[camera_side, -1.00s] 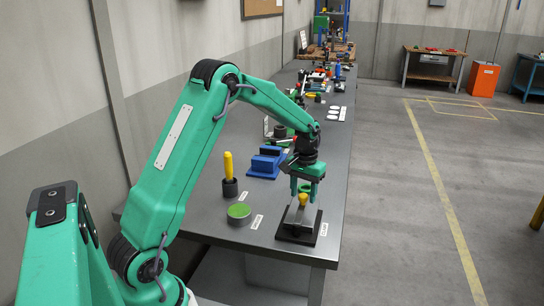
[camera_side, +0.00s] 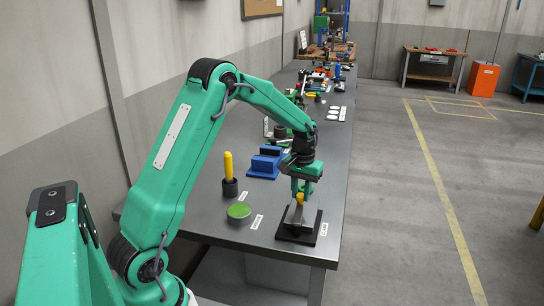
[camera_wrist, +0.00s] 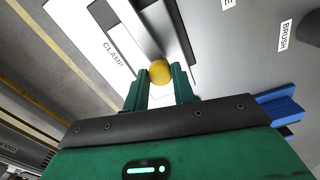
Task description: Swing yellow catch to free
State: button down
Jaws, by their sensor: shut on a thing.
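The yellow catch shows as a round yellow knob (camera_side: 299,198) above a grey metal clamp body (camera_side: 297,216) on a dark base plate (camera_side: 316,238) near the bench's front right corner. My gripper (camera_side: 300,191) points down over the clamp, with its fingers on the knob. In the wrist view the knob (camera_wrist: 160,72) sits between the tips of my two green fingers (camera_wrist: 160,85), and the gripper is shut on it. A label reading CLAMP lies beside it. The fingers hide part of the knob in the side view.
A blue block fixture (camera_side: 265,163), a yellow-handled tool in a dark holder (camera_side: 230,187) and a round green-topped pad (camera_side: 239,211) stand to the left on the grey bench (camera_side: 200,212). Many small items lie farther back. The bench's right edge is close to the clamp.

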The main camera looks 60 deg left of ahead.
jog(key=s+n, duration=0.1)
jog(key=s+a+n, duration=0.1)
jog(key=n, duration=0.1)
jog(key=shift+a, duration=0.1)
jog(key=shift+s+a+r+n, duration=0.1)
jog(key=shift+s+a+n, duration=0.15)
jog(key=shift+s+n, duration=0.5)
jog(key=s+d+n, duration=0.2)
jog(key=s+n, duration=0.5)
jog(key=n, duration=0.5)
jog(key=shift+s+n, duration=0.35)
jog(key=shift+s, duration=0.05)
jog(key=shift+d, duration=0.15)
jog(key=c, duration=1.1)
grip_release()
jog(key=shift+c, duration=0.2)
jog(key=shift+r, duration=0.1)
